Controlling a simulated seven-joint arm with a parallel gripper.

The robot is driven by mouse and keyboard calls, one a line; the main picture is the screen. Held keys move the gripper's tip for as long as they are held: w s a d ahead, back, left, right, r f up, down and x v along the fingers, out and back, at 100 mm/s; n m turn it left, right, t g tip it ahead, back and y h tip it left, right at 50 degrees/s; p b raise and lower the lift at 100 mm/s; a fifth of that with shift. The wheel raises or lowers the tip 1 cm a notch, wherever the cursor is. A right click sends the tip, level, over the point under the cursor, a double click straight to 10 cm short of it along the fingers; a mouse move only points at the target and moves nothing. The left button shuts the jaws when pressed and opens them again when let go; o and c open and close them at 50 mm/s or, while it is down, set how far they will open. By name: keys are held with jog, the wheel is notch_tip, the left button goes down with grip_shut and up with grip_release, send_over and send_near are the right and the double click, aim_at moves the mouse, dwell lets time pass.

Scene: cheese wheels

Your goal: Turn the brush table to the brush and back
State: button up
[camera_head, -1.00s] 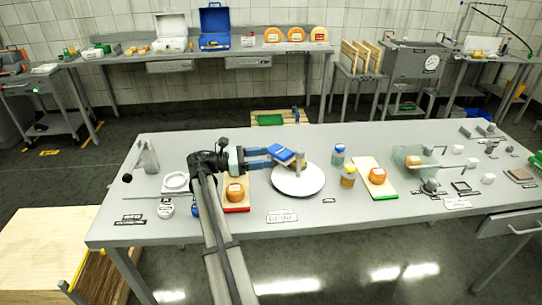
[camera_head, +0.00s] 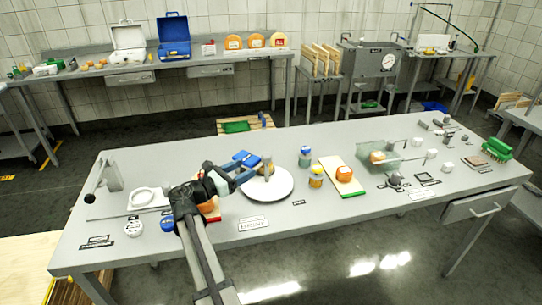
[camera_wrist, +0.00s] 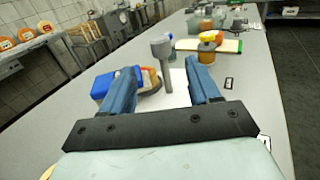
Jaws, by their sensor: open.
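The brush table looks like a white round disc (camera_head: 278,194) on the grey table, with a grey upright post (camera_head: 267,166) over it. A blue block, apparently the brush (camera_head: 246,158), is at the disc's far left edge; it also shows left of my fingers in the wrist view (camera_wrist: 101,88). My gripper (camera_head: 246,178) is open at the disc's left side, pointing toward the post. In the wrist view the post (camera_wrist: 162,58) appears between the two blue fingers, beyond them. I cannot tell whether anything touches it. My wrist hides part of a red-edged board.
A blue-lidded jar (camera_head: 305,156) and a yellow-lidded jar (camera_head: 316,177) stand right of the disc. Beyond them is a board (camera_head: 338,172) with an orange cheese (camera_head: 344,173). A label plate (camera_head: 254,225) lies in front. The front middle of the table is mostly clear.

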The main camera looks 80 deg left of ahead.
aim_at(267, 169)
jog(key=x, duration=1.2)
jog(key=shift+w, duration=0.3)
jog(key=shift+a, duration=0.1)
jog(key=shift+c, duration=0.2)
grip_shut()
